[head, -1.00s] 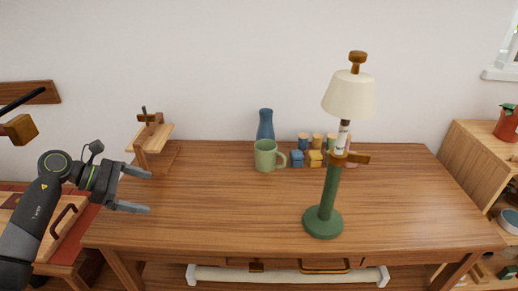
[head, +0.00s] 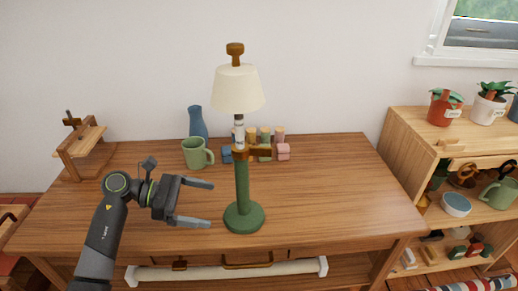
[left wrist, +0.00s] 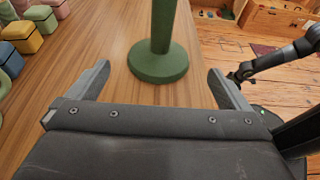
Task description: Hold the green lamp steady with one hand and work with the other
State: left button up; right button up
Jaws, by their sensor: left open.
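The green lamp (head: 242,190) stands upright on the wooden table, with a round green base, a cream shade (head: 238,88) and a brown knob on top. A brown wooden piece (head: 252,153) sits across the top of its green post. My left gripper (head: 210,203) is open and empty, just left of the lamp, its fingers pointing at the post. In the left wrist view the lamp's base (left wrist: 158,65) lies ahead between the two fingertips, apart from both. A dark arm, apparently my right one, shows at that view's right edge; its jaws are too small to read.
A green mug (head: 195,154), a blue vase (head: 197,122) and several small coloured blocks (head: 283,152) stand behind the lamp. A wooden stand (head: 88,150) is at the table's left. A shelf (head: 400,125) with potted plants is at the right. The table (head: 330,195) right of the lamp is clear.

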aim_at(239, 209)
pick_arm(q)
jog(key=p+x, duration=0.1)
jog(key=x, duration=0.4)
jog(key=shift+d, duration=0.15)
jog(key=shift+b+x, duration=0.9)
jog(key=shift+x, duration=0.6)
jog(key=shift+d+f+b, duration=0.3)
jog(key=shift+d+b, duration=0.1)
jog(key=shift+d, duration=0.2)
pick_arm(e)
jog(key=shift+w+a+r, duration=0.3)
jog(key=shift+w+r, duration=0.3)
jog(key=shift+r, duration=0.05)
jog(key=shift+w+a+r, duration=0.25)
jog(key=shift+w+r, duration=0.35)
jog(key=shift+r, duration=0.05)
